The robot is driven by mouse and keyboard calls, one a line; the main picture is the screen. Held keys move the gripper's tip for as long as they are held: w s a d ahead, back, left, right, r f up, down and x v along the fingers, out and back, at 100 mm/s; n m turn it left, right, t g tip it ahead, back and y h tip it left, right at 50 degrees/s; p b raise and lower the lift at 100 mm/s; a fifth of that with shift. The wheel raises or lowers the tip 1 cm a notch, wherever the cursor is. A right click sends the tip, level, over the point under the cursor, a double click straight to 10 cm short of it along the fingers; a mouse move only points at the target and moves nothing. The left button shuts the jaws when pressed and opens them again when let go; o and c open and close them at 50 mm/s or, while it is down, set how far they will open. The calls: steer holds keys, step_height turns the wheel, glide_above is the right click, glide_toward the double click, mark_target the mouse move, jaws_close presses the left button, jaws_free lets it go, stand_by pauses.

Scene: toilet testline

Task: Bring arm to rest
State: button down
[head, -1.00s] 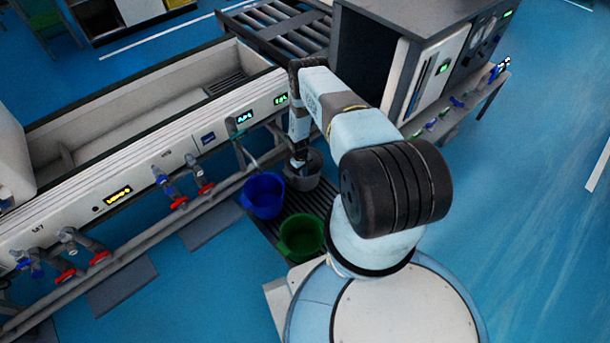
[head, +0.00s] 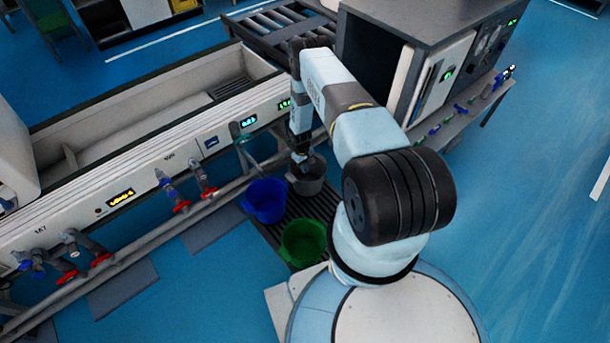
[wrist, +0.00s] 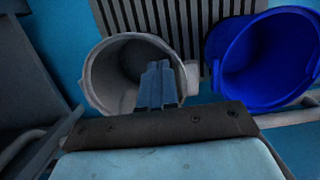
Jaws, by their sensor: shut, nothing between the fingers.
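My arm reaches from my base out toward the testline, with its forearm bent down at the far end. My gripper (head: 301,157) points down just above the grey bucket (head: 308,183). In the wrist view my gripper's fingers (wrist: 158,84) are together with nothing between them. They overlap the opening of the grey bucket (wrist: 103,80), which looks empty as far as I can see. Whether the fingertips are clear of the rim is hard to tell.
A blue bucket (head: 266,200) and a green bucket (head: 303,241) stand on the slatted floor grate (head: 268,232) beside the grey one. The long trough (head: 150,115) with pipes and valves runs along the left. A dark cabinet (head: 425,30) stands behind my arm. Blue floor at right is open.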

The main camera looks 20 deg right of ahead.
step_height(320, 180, up, 7)
steer(key=w, duration=0.1)
steer(key=shift+a+f, duration=0.2)
steer(key=shift+a, duration=0.05)
